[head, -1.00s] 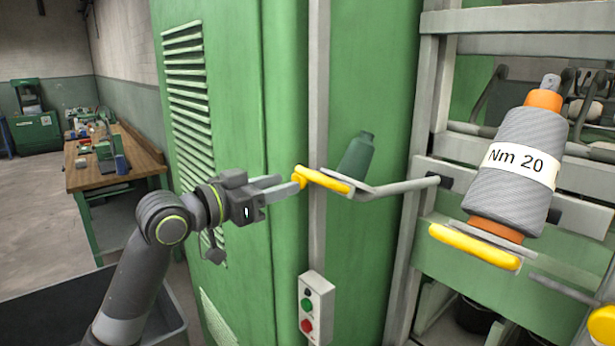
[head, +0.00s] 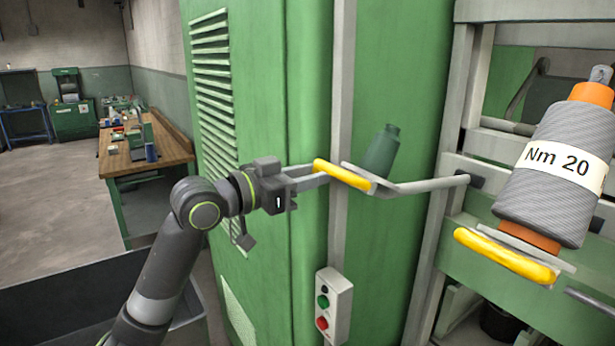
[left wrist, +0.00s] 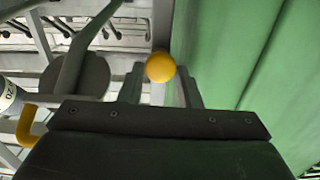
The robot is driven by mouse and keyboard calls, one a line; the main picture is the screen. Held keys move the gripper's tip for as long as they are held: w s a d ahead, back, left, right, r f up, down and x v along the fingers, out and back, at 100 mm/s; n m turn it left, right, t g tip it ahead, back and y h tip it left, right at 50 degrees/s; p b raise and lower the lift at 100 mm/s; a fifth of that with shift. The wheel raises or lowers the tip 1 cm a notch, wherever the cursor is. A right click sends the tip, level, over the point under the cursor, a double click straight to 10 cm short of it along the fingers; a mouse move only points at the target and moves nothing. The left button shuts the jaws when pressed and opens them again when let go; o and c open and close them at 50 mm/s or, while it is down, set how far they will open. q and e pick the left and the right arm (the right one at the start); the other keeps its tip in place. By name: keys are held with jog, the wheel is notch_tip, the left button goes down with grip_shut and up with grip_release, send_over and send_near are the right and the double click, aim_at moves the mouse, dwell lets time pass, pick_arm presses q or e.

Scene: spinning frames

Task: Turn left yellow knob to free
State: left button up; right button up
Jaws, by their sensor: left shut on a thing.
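The left yellow knob (head: 343,175) is a long yellow handle on the left end of a grey arm, beside a dark green bobbin holder (head: 381,151). My left gripper (head: 322,178) reaches it from the left and is shut on the knob's left end. In the left wrist view the knob shows end-on as a yellow ball (left wrist: 160,67) between the two fingers (left wrist: 160,88). A second yellow handle (head: 505,256) sits under the big grey bobbin marked Nm 20 (head: 557,174). My right gripper is not in view.
A green machine cabinet (head: 310,90) stands right behind my left gripper. A switch box (head: 333,305) with green and red buttons is mounted below the knob. A wooden workbench (head: 165,150) stands at the back left, with open floor beside it.

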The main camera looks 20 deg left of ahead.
pick_arm(q)
jog(key=shift+s+d+f+m+b, duration=0.15)
jog(key=shift+m+b, duration=2.35)
jog(key=shift+m, duration=1.8)
jog(key=shift+w+f+m+b, duration=0.15)
jog(key=shift+m+b, duration=2.35)
jog(key=shift+m, duration=1.8)
jog(key=shift+s+m, duration=0.1)
jog(key=shift+m, duration=0.2)
jog(key=o, duration=0.7)
jog(key=shift+c, duration=0.2)
